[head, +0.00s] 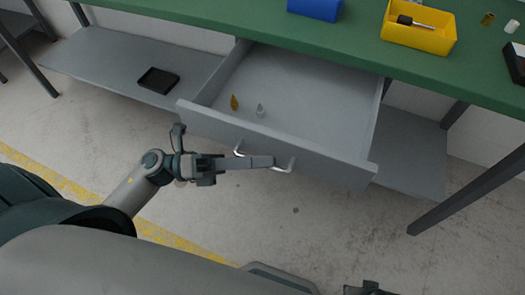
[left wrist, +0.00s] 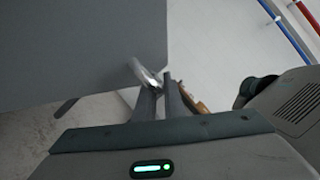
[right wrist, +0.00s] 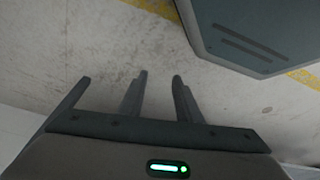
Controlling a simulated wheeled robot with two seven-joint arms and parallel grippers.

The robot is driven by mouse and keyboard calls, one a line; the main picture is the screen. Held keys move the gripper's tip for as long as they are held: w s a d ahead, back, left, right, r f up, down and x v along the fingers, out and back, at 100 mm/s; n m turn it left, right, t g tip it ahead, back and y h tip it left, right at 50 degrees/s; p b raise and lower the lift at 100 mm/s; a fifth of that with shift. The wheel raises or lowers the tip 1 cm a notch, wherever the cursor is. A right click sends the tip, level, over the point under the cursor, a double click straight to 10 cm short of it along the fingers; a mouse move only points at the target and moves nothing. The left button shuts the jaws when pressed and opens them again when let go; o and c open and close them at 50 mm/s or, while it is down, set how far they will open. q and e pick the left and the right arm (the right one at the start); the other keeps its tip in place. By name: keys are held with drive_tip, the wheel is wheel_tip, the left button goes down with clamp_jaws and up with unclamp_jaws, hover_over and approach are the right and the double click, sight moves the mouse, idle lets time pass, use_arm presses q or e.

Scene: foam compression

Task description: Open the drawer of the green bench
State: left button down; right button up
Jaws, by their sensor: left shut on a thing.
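The grey drawer (head: 280,131) of the green bench (head: 225,18) is pulled well out, and its inside is visible. Its front carries a bar handle (head: 288,165); one end of the handle also shows in the left wrist view (left wrist: 143,72). My left gripper (head: 268,162) is shut on the handle, with its fingers (left wrist: 161,90) around the bar. A small brass-coloured piece (head: 234,102) and a small pale piece (head: 260,111) stand in the drawer. My right gripper (right wrist: 161,76) is open and empty above the floor, away from the bench.
A yellow bin (head: 420,38) with a dark-handled tool in it and a blue object (head: 315,8) are on the bench top. A black tray (head: 158,80) lies on the lower shelf (head: 110,59). A bench leg (head: 465,190) stands at right. The floor before the drawer is clear.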

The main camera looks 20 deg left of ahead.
use_arm(q)
drive_tip(key=shift+s, duration=0.85)
use_arm(e)
drive_tip(key=shift+w+r, duration=0.15)
drive_tip(key=shift+w, duration=0.05)
drive_tip(key=shift+s, duration=0.1)
use_arm(q)
drive_tip(key=c, duration=2.1)
unclamp_jaws()
use_arm(e)
drive_tip(key=shift+s, duration=0.15)
use_arm(q)
drive_tip(key=shift+a, duration=0.1)
